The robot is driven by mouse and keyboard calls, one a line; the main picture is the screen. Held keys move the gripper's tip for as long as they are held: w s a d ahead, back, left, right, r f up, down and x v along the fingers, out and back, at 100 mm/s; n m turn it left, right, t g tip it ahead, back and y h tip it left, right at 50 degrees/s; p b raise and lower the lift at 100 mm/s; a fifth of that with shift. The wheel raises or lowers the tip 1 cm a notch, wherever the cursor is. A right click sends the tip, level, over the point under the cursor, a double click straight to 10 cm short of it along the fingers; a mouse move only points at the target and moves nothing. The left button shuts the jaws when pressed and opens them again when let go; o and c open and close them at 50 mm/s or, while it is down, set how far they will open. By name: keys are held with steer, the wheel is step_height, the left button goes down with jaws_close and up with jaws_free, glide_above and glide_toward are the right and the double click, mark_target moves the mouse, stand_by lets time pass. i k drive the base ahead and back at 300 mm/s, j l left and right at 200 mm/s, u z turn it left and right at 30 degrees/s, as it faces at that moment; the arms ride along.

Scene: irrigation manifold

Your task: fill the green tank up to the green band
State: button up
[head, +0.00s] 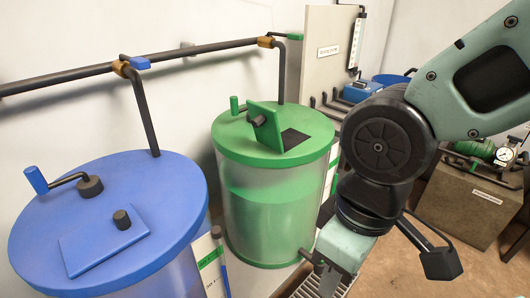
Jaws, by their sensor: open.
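The green tank (268,215) stands in the middle, a translucent cylinder under a green lid (235,140). A square hatch flap (266,125) on the lid is tilted up beside a dark opening (295,138). Deeper green fills the lower tank; a paler band lies above it. A white strip with green (332,165) shows behind its right side; whether this is the level band I cannot tell. A dark pipe drops behind the lid from a brass valve (265,42) with a green handle (295,37). My gripper (325,268) is open, right of the tank's lower part, apparently empty.
A blue tank (110,215) with a closed hatch stands front left. A pipe (70,80) with a blue-handled valve (140,62) runs along the wall. A panel (325,50) and blue box (360,90) stand behind. A pump bench (470,205) is at right.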

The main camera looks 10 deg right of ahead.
mark_target(296, 36)
steer(key=u, duration=0.25)
steer(key=i+l+u, duration=0.15)
steer(key=l+u, duration=0.2)
steer(key=i+l+u, duration=0.1)
steer(key=l+u, duration=0.25)
steer(key=i+l+u, duration=0.15)
steer(key=l, duration=1)
steer(key=l+u, duration=0.1)
steer(key=l, duration=1.05)
steer(key=i, duration=0.05)
